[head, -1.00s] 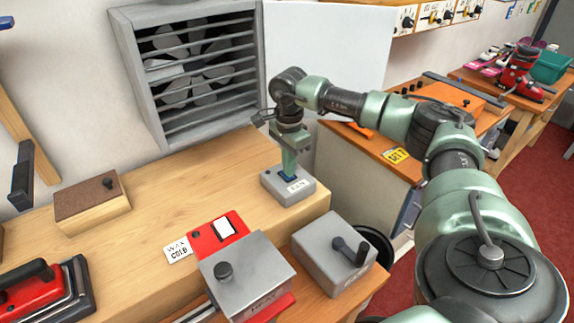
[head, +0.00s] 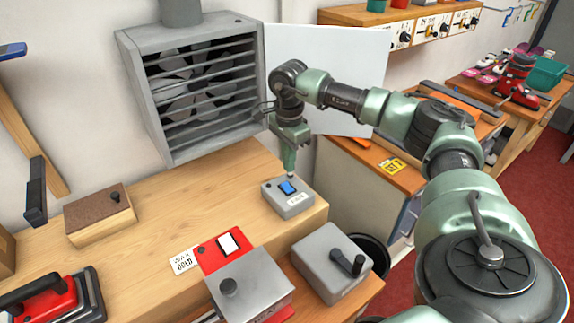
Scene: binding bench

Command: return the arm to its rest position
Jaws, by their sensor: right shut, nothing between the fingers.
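My right arm (head: 432,125) reaches in from the right, bent, over the bench. Its gripper (head: 290,174) points down, shut and empty, just above and behind a grey switch box (head: 275,206). The box has a blue button (head: 288,188) on top and a white label too small to read. The button shows clear of the fingers. I cannot tell how small the gap between fingertips and box is. My left gripper is not in view.
A grey slatted fan housing (head: 195,85) hangs behind the bench. A red-and-grey wax unit (head: 250,285), a grey crank box (head: 325,265), a cork-topped block (head: 98,218) and a red iron (head: 45,300) stand around. A white panel (head: 325,75) is behind the arm. The mid bench (head: 150,235) is clear.

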